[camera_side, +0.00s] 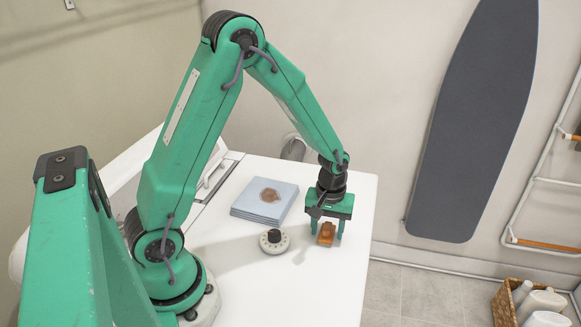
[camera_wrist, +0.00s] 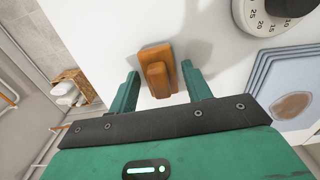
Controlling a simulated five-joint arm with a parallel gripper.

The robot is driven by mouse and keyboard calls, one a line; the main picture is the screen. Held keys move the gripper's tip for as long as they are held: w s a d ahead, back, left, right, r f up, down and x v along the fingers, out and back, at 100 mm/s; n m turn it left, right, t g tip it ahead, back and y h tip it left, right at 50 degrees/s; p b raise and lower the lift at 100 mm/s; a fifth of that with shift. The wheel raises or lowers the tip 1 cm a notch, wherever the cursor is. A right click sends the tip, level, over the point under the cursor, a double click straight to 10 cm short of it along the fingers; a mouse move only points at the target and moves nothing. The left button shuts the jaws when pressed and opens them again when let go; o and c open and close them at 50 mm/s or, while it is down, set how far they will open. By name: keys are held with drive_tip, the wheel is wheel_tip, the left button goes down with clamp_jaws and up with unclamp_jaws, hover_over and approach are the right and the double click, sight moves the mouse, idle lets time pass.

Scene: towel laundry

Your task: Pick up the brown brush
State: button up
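The brown brush (camera_side: 326,234) lies on the white worktop near its right edge. In the wrist view the brush (camera_wrist: 158,72) sits between and slightly beyond my two finger tips. My gripper (camera_side: 327,230) is above the brush with its fingers pointing down on either side of it. In the wrist view my gripper (camera_wrist: 160,75) is open, with gaps showing between the brush and both fingers. I cannot tell the exact height of the fingertips over the worktop.
A grey dial (camera_side: 274,241) with a black knob is left of the brush. Folded blue towels (camera_side: 250,212) with a brown stain lie behind it. The worktop (camera_side: 340,290) is clear in front. A wicker basket (camera_side: 503,303) with bottles stands on the floor at right.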

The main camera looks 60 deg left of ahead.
sight(328, 226)
drive_tip(key=c, duration=0.7)
drive_tip(key=shift+r, duration=0.15)
drive_tip(key=shift+r, duration=0.9)
wheel_tip(328, 226, up, 2)
drive_tip(key=shift+r, duration=0.15)
drive_tip(key=s+d+r, duration=0.1)
drive_tip(key=d+r, duration=0.1)
drive_tip(key=d, duration=0.1)
drive_tip(key=s+d+r, duration=0.2)
drive_tip(key=d, duration=0.2)
drive_tip(key=s+d+r, duration=0.2)
drive_tip(key=d, duration=0.1)
drive_tip(key=shift+s+d+r, duration=0.2)
drive_tip(key=shift+r, duration=0.1)
